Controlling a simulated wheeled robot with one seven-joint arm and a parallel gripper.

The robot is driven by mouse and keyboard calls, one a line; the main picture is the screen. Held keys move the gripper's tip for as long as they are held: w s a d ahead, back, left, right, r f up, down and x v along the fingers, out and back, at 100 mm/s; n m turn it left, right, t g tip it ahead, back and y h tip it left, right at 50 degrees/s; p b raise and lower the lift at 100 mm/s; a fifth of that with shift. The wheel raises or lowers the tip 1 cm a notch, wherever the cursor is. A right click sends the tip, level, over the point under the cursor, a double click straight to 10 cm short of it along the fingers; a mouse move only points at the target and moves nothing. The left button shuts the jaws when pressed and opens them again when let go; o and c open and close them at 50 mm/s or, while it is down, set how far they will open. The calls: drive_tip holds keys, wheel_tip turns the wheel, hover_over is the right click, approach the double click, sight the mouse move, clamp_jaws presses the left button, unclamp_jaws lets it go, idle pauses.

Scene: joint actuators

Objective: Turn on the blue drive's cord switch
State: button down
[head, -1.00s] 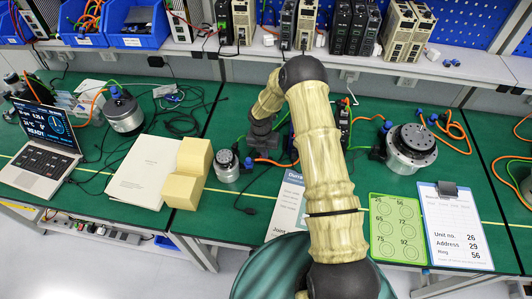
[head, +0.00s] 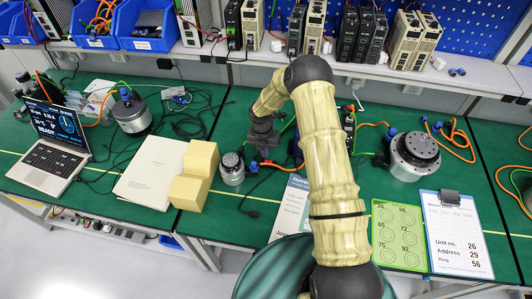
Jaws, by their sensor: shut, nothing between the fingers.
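My gripper (head: 264,152) hangs low over the green bench, just right of a small silver actuator (head: 232,168). It is small and dark here, and its fingers are shut and empty. A blue part (head: 297,151) shows beside my forearm, right of my gripper. My forearm hides most of it, so I cannot tell whether it is the blue drive. A thin black cord with a small dark end (head: 252,211) lies below my gripper. I cannot make out a cord switch on it.
A laptop (head: 51,150), papers (head: 148,168) and cream blocks (head: 195,178) stand left. A large round actuator (head: 413,153), green card (head: 398,237) and clipboard (head: 455,235) lie right. Drives and blue bins (head: 147,28) line the shelf behind. Loose cables cover the back of the bench.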

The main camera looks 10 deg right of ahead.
drive_tip(key=shift+w+a+r+b, duration=0.1)
drive_tip(key=shift+r+b, duration=0.35)
drive_tip(key=shift+r, duration=0.25)
wheel_tip(320, 180, up, 9)
drive_tip(key=b, duration=0.1)
drive_tip(key=shift+w+a+b, duration=0.15)
drive_tip(key=shift+a+b, duration=0.25)
drive_tip(key=shift+a, duration=0.05)
drive_tip(key=shift+f, duration=0.1)
